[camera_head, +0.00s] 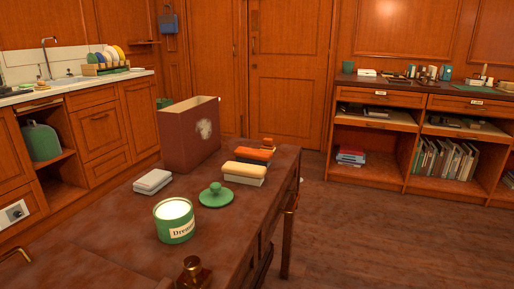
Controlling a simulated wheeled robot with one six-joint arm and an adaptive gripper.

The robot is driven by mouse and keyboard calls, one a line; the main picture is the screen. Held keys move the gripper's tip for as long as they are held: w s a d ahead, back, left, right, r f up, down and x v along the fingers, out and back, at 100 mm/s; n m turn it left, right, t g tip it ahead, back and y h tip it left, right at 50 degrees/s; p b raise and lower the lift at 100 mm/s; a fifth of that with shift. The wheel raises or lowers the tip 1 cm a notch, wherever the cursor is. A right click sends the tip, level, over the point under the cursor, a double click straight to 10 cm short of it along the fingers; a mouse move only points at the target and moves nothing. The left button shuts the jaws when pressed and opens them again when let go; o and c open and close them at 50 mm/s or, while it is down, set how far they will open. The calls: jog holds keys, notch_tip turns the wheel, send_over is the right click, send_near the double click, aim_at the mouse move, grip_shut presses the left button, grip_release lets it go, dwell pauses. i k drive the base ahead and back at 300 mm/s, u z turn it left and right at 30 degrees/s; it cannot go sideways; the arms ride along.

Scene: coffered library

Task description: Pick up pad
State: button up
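Several small pad-like blocks lie on the brown table (105,222); I cannot tell which one is the pad. A pale grey-white block (153,181) lies at the left, looking like two stacked layers. A yellow-topped block with a white lower layer (244,173) lies near the right edge. Just behind it is an orange-topped block (253,155). My gripper is not in view.
A green tin (175,222), a green lid (216,195) and a tall dark red box (188,135) stand on the table. A brass-topped object (193,270) is at the front, cut off. A sink counter (75,84) is left; open shelves (425,92) stand right. Floor (390,235) is clear.

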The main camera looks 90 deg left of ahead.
aim_at(268, 146)
jog(key=u, duration=2.15)
jog(key=i, duration=3.55)
jog(key=u, duration=2.15)
